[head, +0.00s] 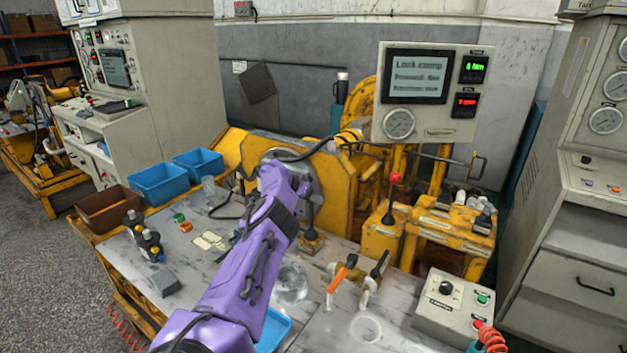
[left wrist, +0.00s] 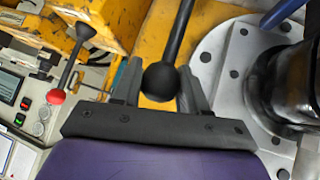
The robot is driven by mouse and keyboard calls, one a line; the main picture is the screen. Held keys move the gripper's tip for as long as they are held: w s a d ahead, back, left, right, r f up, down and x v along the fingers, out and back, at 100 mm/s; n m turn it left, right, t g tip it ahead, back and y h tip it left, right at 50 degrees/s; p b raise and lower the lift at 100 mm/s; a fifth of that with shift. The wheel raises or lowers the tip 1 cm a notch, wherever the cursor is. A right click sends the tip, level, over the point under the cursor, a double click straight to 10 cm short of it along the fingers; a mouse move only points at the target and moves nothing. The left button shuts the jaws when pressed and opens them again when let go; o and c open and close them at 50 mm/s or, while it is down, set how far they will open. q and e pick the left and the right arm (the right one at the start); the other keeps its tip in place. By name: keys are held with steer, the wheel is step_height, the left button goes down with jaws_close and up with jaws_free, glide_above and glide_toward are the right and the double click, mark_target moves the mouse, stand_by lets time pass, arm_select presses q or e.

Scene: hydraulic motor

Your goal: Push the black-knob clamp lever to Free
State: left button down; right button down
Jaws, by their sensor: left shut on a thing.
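The black-knob clamp lever (head: 311,220) stands on a yellow base beside the motor in the head view. In the left wrist view its round black knob (left wrist: 158,82) sits between the two fingertips, with its dark rod (left wrist: 178,35) running up and slightly right. My left gripper (head: 303,187), at the end of the purple arm, is shut on the knob. The arm and gripper hide part of the lever in the head view. No Free marking can be read. My right gripper is not in view.
A red-knob lever (head: 394,190) stands to the right; it also shows in the left wrist view (left wrist: 64,78). A round metal flange (left wrist: 225,60) is close right of the gripper there. Orange-handled valve (head: 338,279) and control box (head: 452,302) occupy the bench's front right.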

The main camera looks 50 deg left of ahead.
arm_select(q)
steer(key=c, duration=0.6)
jaws_free()
steer(key=shift+w+r, duration=0.2)
steer(key=shift+r, duration=0.2)
steer(key=shift+c, duration=0.2)
steer(key=shift+f, duration=0.2)
steer(key=v, duration=1)
steer(key=shift+s+b, duration=0.25)
steer(key=shift+b, duration=0.05)
steer(key=shift+a+r, duration=0.1)
steer(key=shift+r, duration=0.05)
